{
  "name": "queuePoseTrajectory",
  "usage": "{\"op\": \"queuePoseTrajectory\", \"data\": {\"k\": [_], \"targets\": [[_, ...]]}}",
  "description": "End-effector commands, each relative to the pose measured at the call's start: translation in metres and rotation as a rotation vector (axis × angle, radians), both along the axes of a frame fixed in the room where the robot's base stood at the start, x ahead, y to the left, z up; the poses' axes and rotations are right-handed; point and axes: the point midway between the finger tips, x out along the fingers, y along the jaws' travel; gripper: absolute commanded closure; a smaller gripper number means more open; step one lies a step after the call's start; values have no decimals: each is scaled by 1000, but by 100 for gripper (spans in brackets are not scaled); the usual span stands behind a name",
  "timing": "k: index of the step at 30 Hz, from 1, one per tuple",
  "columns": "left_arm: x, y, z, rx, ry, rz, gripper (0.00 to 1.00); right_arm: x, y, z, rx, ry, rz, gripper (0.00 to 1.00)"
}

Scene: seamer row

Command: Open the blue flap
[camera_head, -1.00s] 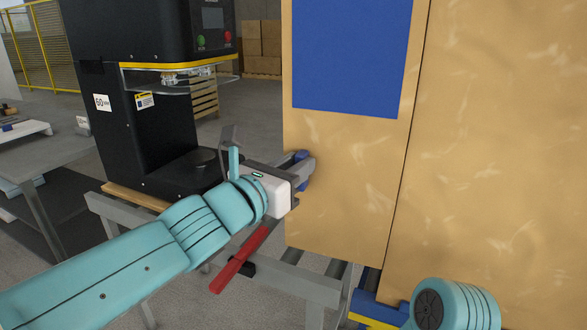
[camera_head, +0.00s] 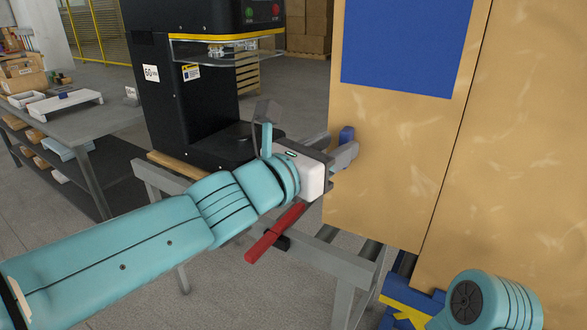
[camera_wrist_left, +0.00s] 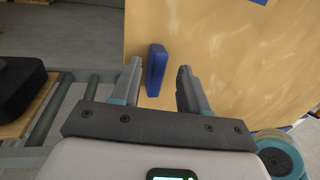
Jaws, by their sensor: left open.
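A tan panel (camera_head: 380,180) with a big blue rectangle (camera_head: 405,45) on its upper part hangs upright right of centre in the head view. A small blue handle (camera_head: 346,134) sticks out near its left edge. It also shows in the left wrist view (camera_wrist_left: 156,70), upright on the tan face. My left gripper (camera_head: 344,152) is open at the handle. In the wrist view its fingers (camera_wrist_left: 158,76) stand on either side of the handle, with gaps showing, so it is not gripped. My right gripper is out of view.
A black machine (camera_head: 180,95) with a yellow-edged clear guard stands left of the panel. A red lever (camera_head: 275,234) is just below my left wrist. Grey rails (camera_head: 315,262) run under the panel. A wider tan panel (camera_head: 530,150) adjoins on the right.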

Motion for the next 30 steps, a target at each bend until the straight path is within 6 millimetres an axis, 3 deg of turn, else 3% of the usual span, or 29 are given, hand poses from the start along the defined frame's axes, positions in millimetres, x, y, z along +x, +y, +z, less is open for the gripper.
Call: {"op": "queuePoseTrajectory", "data": {"k": [9,15,21,30], "targets": [[-57,65,1,-1,-2,2,55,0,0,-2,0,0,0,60],[-82,93,1,1,-1,1,55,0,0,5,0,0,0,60],[-93,103,0,0,0,-1,55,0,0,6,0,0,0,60],[-92,104,-1,1,1,0,55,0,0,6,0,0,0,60]]}}
